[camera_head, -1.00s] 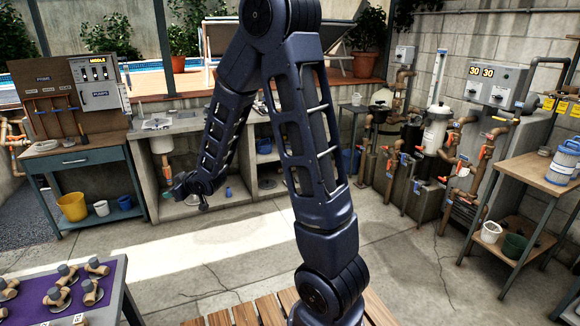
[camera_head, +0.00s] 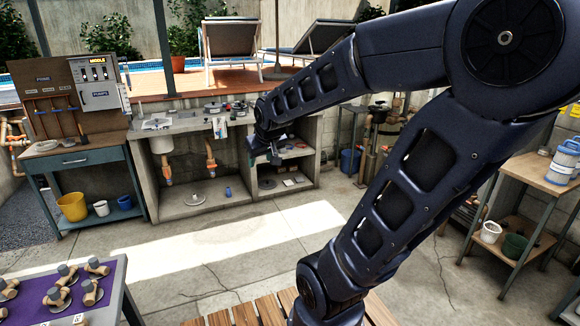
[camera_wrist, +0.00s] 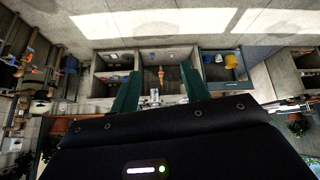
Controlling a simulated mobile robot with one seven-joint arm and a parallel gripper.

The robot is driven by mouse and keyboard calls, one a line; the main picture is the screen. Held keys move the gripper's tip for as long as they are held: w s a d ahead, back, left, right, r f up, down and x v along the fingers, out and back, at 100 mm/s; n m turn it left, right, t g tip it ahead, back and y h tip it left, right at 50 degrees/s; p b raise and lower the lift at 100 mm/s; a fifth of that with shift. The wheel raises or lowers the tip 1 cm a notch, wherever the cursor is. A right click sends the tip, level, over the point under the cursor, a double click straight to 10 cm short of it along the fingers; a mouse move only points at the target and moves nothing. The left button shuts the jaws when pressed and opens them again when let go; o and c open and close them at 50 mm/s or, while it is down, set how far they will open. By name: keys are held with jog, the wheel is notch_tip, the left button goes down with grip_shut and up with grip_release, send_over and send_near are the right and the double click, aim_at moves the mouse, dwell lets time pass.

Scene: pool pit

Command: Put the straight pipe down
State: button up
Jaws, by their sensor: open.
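My gripper (camera_head: 262,158) is in front of the grey concrete counter (camera_head: 225,124), near the divider beside its right-hand shelves. In the wrist view, its two green fingers (camera_wrist: 160,92) stand wide apart with nothing clasped between them. I cannot single out a loose straight pipe in either view. A copper-coloured pipe with an orange fitting (camera_head: 210,155) stands upright under the counter. It also shows in the wrist view (camera_wrist: 161,74), beyond the gap between the fingers. The fingertips are too small in the head view to make out.
Small items lie along the counter top. A blue workbench (camera_head: 85,157) with a tool board stands at the left, a yellow bucket (camera_head: 72,206) on its lower shelf. A purple table (camera_head: 100,305) holds several pipe fittings at the front left. The middle floor is clear.

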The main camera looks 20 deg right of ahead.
jog(key=shift+o, duration=0.3)
jog(key=s+d+r+m+g, duration=0.2)
jog(key=s+d, duration=0.2)
jog(key=s, duration=0.8)
jog(key=shift+s, duration=0.25)
jog(key=shift+d, duration=0.1)
